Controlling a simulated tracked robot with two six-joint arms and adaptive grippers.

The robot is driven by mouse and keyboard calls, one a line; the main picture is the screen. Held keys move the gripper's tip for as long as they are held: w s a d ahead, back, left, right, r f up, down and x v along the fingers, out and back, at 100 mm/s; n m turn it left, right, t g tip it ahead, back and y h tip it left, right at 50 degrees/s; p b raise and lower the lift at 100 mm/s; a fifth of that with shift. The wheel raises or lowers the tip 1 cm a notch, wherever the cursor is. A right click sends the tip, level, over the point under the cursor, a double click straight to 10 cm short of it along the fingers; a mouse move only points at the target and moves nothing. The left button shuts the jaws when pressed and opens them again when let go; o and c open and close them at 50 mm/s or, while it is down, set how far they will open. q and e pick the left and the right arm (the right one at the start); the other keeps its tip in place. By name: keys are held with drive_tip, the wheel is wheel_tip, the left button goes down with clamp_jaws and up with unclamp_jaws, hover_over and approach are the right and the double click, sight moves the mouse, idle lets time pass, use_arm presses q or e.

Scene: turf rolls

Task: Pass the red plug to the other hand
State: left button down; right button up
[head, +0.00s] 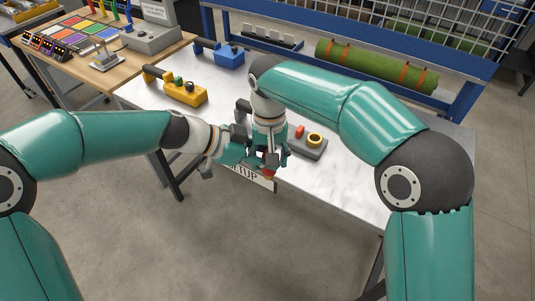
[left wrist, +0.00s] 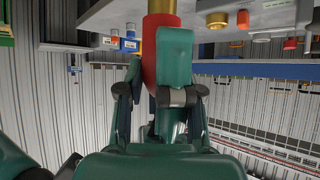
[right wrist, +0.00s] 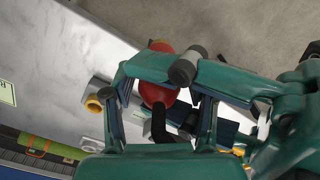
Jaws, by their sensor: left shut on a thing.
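The red plug (left wrist: 150,72) has a red body and a gold-coloured end in the left wrist view. My left gripper (head: 250,156) is shut on it in front of the table's near edge. In the head view the grippers mostly hide the plug, with a little red (head: 271,160) showing. My right gripper (head: 271,150) is right beside the left one. In the right wrist view the plug (right wrist: 157,92) lies between the right gripper's spread fingers (right wrist: 160,110), partly covered by a left gripper finger. I cannot tell whether the right fingers touch it.
A grey block (head: 308,149) with a yellow ring and a red piece stands on the white table (head: 345,165) close behind the grippers. A yellow block (head: 185,93) and a blue block (head: 229,59) stand farther back. A green turf roll (head: 375,65) lies behind the table.

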drive_tip(key=shift+w+a+r, duration=0.1)
drive_tip(key=shift+w+r, duration=0.05)
wheel_tip(320, 180, up, 7)
drive_tip(key=shift+r, duration=0.1)
drive_tip(key=shift+w+r, duration=0.1)
drive_tip(key=shift+r, duration=0.05)
drive_tip(key=shift+w+y, duration=0.3)
drive_tip(key=w+f+m+t+y, duration=0.1)
drive_tip(key=w+f+m+y, duration=0.15)
drive_tip(key=w, duration=0.25)
drive_tip(key=shift+n+y, duration=0.75)
drive_tip(key=shift+y, duration=0.1)
drive_tip(key=s+d+f, duration=0.3)
drive_tip(key=f, duration=0.2)
drive_tip(key=s+d+f, duration=0.2)
drive_tip(key=d+f, duration=0.1)
drive_tip(key=f, duration=0.3)
drive_tip(key=s+d+f, duration=0.3)
drive_tip(key=d+f, duration=0.1)
drive_tip(key=f, duration=0.1)
drive_tip(key=shift+s+f, duration=0.15)
drive_tip(key=shift+s, duration=0.2)
drive_tip(key=s+d+f+m, duration=0.2)
drive_tip(key=s+f, duration=1.7)
drive_tip(key=f, duration=0.1)
drive_tip(key=shift+d+h, duration=0.25)
drive_tip(key=shift+h, duration=0.15)
